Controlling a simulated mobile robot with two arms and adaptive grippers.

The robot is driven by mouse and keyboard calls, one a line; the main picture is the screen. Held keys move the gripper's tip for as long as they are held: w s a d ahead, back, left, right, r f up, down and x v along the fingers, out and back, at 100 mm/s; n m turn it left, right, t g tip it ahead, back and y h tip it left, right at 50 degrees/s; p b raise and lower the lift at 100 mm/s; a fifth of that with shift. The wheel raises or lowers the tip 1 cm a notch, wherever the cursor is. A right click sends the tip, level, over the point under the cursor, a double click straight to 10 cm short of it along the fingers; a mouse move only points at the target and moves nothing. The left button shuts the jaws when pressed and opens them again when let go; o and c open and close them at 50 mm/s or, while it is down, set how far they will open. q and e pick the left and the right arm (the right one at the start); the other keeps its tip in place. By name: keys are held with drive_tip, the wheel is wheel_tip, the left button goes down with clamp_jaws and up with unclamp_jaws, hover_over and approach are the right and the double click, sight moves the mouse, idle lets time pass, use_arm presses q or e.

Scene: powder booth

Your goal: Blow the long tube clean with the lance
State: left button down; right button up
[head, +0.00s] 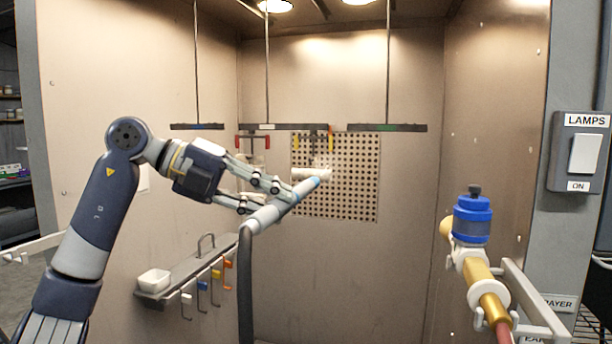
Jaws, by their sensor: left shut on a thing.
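My left gripper (274,199) reaches in from the left and is shut on the lance (265,217), a pale grey rod with a light blue front part. A dark hose hangs from the lance's near end. The lance points up and away to the right, into the booth. Its front end lies in the picture right by a short-looking whitish tube (307,173) under the middle hanger. I cannot tell whether they touch. A pale haze shows around the tube's right end. My right gripper is not in view.
Hanger bars hang on rods, one being the right bar (390,128). A perforated panel (355,190) is on the back wall. A blue-cupped sprayer (473,220) stands at right, by the lamp switch (585,154).

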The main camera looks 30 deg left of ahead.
use_arm(q)
drive_tip(key=c, duration=2.1)
unclamp_jaws()
drive_tip(key=shift+r+p, duration=0.1)
drive_tip(key=shift+p, duration=0.2)
drive_tip(key=w+a+p, duration=0.1)
drive_tip(key=w+p, duration=0.3)
drive_tip(key=w+a+p, duration=0.1)
drive_tip(key=w+p, duration=0.3)
drive_tip(key=w+a+p, duration=0.1)
drive_tip(key=w+p, duration=0.3)
drive_tip(key=p, duration=0.1)
drive_tip(key=shift+w+a, duration=0.1)
drive_tip(key=shift+w, duration=0.25)
drive_tip(key=shift+a, duration=0.1)
